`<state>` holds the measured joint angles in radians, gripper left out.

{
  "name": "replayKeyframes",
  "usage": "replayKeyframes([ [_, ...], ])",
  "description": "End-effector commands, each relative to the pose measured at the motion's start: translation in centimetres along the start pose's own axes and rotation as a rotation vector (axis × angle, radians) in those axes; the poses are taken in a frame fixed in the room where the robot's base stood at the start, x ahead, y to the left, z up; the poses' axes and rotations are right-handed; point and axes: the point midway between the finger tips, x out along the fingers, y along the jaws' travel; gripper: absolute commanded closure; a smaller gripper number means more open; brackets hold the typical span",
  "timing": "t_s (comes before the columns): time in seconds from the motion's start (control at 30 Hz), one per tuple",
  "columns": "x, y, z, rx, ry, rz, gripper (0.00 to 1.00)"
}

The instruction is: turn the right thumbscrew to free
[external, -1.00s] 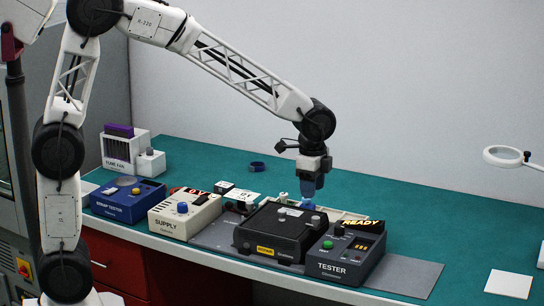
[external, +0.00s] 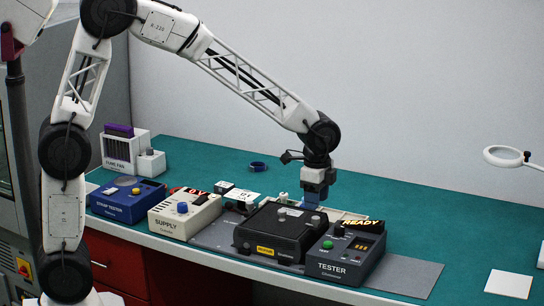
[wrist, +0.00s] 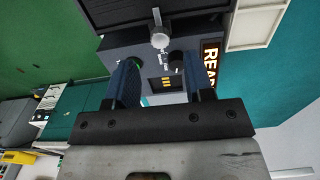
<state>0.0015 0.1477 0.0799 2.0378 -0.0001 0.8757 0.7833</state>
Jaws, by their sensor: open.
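A silver thumbscrew (wrist: 160,39) with a round head shows in the wrist view at the edge of the black box (wrist: 130,14). It lies ahead of my gripper (wrist: 158,75), roughly in line with the gap between the blue fingers, and no contact shows. My gripper is open and empty. In the external view my gripper (external: 311,203) hangs behind the black box (external: 268,247), near its back right corner, and its fingertips are partly hidden. I cannot clearly pick out the right thumbscrew in the external view.
The tester (external: 345,262) with a green button, a dark knob and a READY sign (external: 361,223) stands right of the black box. The supply (external: 184,218) and a blue strap tester (external: 128,200) stand left.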

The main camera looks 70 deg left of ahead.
Motion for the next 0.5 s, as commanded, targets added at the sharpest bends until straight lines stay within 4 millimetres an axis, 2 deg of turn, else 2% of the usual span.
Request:
replayKeyframes([
  [0.3,3.8,0.0,0.0,0.0,-0.002,0.002,0.52],
  [0.5,5.0,0.0,0.0,0.0,-0.001,0.001,0.52],
])
